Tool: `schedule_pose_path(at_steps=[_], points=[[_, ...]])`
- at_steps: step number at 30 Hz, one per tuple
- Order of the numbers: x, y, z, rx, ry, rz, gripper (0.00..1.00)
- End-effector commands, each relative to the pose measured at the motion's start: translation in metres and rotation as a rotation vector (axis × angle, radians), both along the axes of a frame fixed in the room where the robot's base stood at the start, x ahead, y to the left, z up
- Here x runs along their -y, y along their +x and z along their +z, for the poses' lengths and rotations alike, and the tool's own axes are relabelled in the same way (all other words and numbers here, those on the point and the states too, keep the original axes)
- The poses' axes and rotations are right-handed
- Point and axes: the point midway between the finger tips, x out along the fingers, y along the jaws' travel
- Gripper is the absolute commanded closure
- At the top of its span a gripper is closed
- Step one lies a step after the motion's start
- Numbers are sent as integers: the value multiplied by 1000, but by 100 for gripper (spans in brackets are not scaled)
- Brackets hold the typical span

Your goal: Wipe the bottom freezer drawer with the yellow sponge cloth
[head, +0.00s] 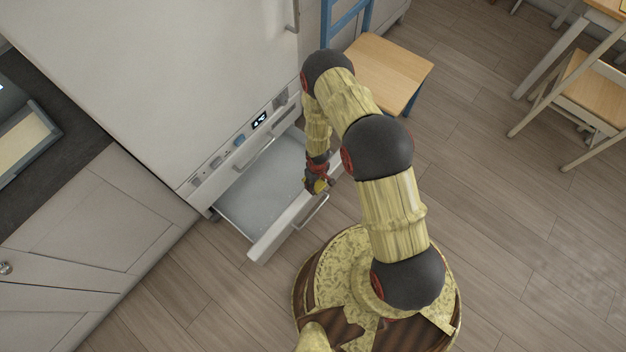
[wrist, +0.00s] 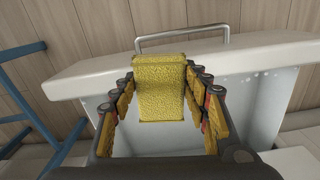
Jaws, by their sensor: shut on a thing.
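The bottom freezer drawer (head: 290,228) is pulled open, a white box with a handle on its front. My gripper (head: 317,186) is over the drawer's right part, near its front wall. In the wrist view, my gripper (wrist: 160,85) is shut on the yellow sponge cloth (wrist: 160,95), a thick textured block between its fingers. The drawer (wrist: 265,50) shows there too, with its front rim and handle beyond the cloth. Pale drops or spots show on the inner face of its front wall. I cannot tell whether the cloth touches the drawer.
The tall white fridge (head: 170,70) stands behind the drawer, with a lit display above it. A blue chair with a wooden seat (head: 390,68) stands just right of the drawer. Cabinets (head: 80,215) and a dark worktop (head: 60,170) are at left.

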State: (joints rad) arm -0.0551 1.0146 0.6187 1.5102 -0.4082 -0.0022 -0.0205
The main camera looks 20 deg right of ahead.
Motion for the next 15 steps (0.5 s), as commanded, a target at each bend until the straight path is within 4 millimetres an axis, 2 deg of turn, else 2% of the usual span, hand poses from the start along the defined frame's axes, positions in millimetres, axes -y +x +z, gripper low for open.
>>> schedule_pose_path(at_steps=[3, 8, 15], points=[[-5, 9, -8, -2, -1, 28, 78], [-9, 18, -10, 0, -1, 46, 78], [-10, 21, -15, 0, -1, 50, 78]])
